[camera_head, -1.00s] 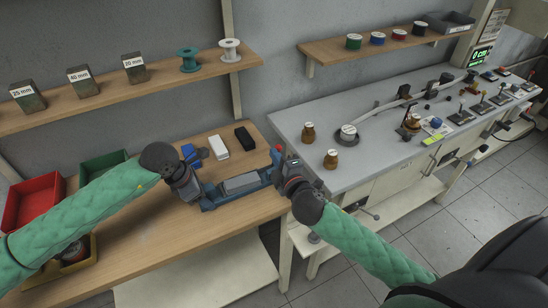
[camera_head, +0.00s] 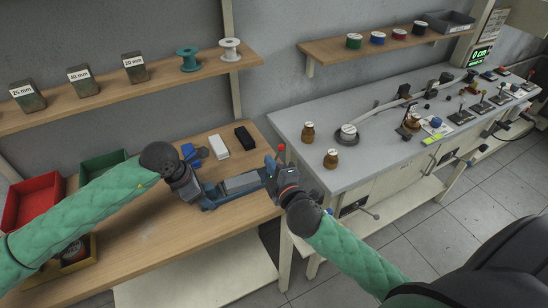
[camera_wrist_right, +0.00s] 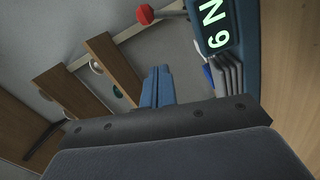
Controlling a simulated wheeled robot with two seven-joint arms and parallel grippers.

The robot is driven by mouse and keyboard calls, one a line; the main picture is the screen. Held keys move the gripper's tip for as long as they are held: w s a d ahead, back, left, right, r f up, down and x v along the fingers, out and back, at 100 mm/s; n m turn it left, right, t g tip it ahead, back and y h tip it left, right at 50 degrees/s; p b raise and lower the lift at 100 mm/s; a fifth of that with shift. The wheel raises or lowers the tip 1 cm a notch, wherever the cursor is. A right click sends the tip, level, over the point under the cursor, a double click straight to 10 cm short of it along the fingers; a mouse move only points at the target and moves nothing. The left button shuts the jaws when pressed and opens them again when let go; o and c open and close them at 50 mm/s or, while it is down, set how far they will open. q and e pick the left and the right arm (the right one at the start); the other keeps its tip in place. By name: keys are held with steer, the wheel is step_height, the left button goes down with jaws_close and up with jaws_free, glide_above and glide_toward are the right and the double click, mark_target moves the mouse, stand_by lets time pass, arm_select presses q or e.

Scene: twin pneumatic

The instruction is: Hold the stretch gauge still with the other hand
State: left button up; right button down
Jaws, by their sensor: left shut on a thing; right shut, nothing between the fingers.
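The stretch gauge (camera_head: 242,183) is a long blue device with a grey block, lying on the wooden bench. A red knob (camera_head: 281,147) stands up at its right end. In the right wrist view the knob (camera_wrist_right: 145,14) and the gauge's blue face with green digits (camera_wrist_right: 215,28) show at the top. My left gripper (camera_head: 200,195) is shut on the gauge's left end; its fingertips are largely hidden. My right gripper (camera_head: 270,168) is at the gauge's right end. Its blue fingers (camera_wrist_right: 157,85) are together and empty, apart from the knob.
A white block (camera_head: 218,146), a black block (camera_head: 244,137) and a blue object (camera_head: 190,153) lie behind the gauge. Red (camera_head: 33,200) and green (camera_head: 103,165) bins stand at left. The grey counter (camera_head: 300,150) adjoins at right. The bench front is clear.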

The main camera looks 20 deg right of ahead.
steer(key=s, duration=0.8)
steer(key=shift+s+d, duration=0.1)
steer(key=shift+d, duration=0.05)
arm_select(q)
steer(key=o, duration=1.2)
steer(key=shift+o, duration=0.2)
